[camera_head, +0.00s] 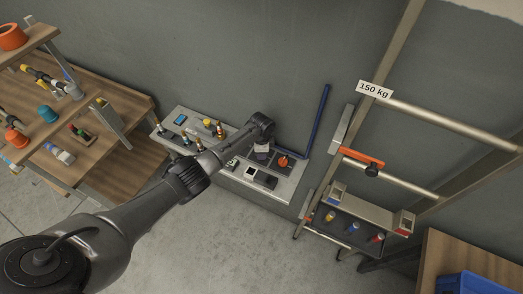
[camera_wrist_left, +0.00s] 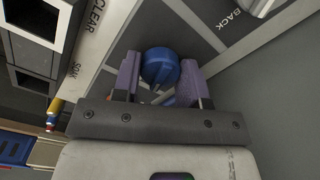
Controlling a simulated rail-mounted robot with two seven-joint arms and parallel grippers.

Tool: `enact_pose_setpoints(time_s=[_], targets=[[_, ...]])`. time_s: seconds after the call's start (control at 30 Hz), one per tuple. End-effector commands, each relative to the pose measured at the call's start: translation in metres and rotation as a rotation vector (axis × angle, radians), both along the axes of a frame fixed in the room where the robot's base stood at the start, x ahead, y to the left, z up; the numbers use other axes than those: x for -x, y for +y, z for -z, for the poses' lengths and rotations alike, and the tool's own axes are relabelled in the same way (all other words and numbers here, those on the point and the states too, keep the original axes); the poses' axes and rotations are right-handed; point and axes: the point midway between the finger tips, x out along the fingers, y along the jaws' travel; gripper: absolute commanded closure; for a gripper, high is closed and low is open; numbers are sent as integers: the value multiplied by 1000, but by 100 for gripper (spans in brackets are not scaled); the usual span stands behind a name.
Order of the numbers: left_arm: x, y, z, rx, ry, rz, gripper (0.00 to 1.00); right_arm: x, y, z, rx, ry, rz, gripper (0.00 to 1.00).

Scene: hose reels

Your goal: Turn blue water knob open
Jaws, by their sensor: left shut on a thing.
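The round blue knob (camera_wrist_left: 160,65) sits between the two purple fingers of my left gripper (camera_wrist_left: 159,82) in the left wrist view. The gripper is shut on the knob. In the head view, my left arm reaches from the lower left to the grey bench (camera_head: 240,176) by the wall, with the left gripper (camera_head: 262,152) over its right part. The knob is hidden behind the gripper and arm there. How far the knob is turned cannot be told. My right gripper is not in view.
An orange knob (camera_head: 283,161) and a blue bar (camera_head: 318,115) are just right of the left gripper. A wooden shelf (camera_head: 125,105) with several fittings stands at the left. A metal frame (camera_head: 385,100) labelled 150 kg stands at the right. The floor in front is clear.

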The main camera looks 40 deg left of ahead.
Motion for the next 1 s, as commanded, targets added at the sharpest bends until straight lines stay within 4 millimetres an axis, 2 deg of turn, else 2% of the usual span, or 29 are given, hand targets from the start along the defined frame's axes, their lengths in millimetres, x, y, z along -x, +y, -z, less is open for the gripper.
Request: enact_pose_setpoints(time_s=[0.43,1.0], targets=[[0,0,0,0,0,253,84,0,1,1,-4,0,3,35],[0,-1,0,1,-1,311,84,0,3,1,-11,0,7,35]])
